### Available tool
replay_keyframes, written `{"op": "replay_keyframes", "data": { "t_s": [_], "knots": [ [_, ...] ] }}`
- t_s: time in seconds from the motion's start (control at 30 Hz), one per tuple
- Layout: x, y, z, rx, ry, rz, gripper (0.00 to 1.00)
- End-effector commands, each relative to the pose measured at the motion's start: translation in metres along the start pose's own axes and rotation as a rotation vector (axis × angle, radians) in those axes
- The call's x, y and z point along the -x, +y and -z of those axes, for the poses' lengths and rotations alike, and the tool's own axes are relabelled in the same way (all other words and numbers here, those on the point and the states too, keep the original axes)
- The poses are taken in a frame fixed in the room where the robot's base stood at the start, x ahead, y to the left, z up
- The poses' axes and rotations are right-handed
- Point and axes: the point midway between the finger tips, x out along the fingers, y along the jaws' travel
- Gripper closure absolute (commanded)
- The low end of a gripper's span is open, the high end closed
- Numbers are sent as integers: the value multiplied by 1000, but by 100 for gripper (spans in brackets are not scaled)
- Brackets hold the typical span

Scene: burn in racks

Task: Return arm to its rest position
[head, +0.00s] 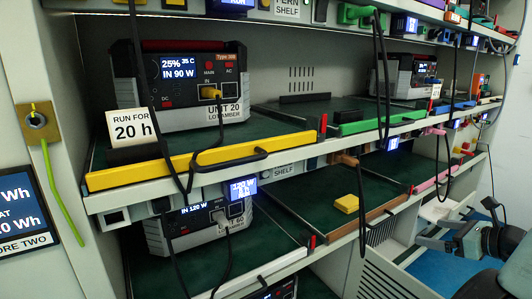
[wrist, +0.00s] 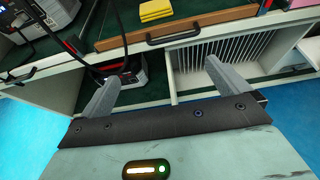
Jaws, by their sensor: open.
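My gripper (head: 445,229) is at the lower right of the head view, in front of the racks and apart from them. In the wrist view my gripper (wrist: 160,85) shows two grey fingers spread wide, with nothing between them. Beyond the fingers lie the lower rack front, a dark handle (wrist: 172,36) and an open lower bay with a slatted grille (wrist: 230,57). No finger visibly touches anything.
A power unit (head: 190,85) with a lit screen stands on the upper shelf behind a yellow rail (head: 200,160). A yellow block (head: 346,204) lies on the green shelf below. Black cables hang before the shelves. Blue floor (head: 440,270) is clear near my arm.

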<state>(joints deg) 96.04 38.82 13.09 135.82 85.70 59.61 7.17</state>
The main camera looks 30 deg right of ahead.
Motion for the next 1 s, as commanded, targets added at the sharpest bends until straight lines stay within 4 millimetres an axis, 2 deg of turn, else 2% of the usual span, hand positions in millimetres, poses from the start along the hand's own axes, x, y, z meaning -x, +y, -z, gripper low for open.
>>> {"op": "replay_keyframes", "data": {
  "t_s": [0.37,0.57,0.67,0.77,0.9,1.0],
  "knots": [
    [-32,40,-22,137,32,-175,0],
    [-56,80,-39,268,58,-334,0],
    [-68,108,-48,357,72,-437,0],
    [-80,144,-58,475,89,-568,0],
    [-91,211,-70,716,107,-814,0],
    [-90,260,-74,909,110,-995,0]
  ]
}}
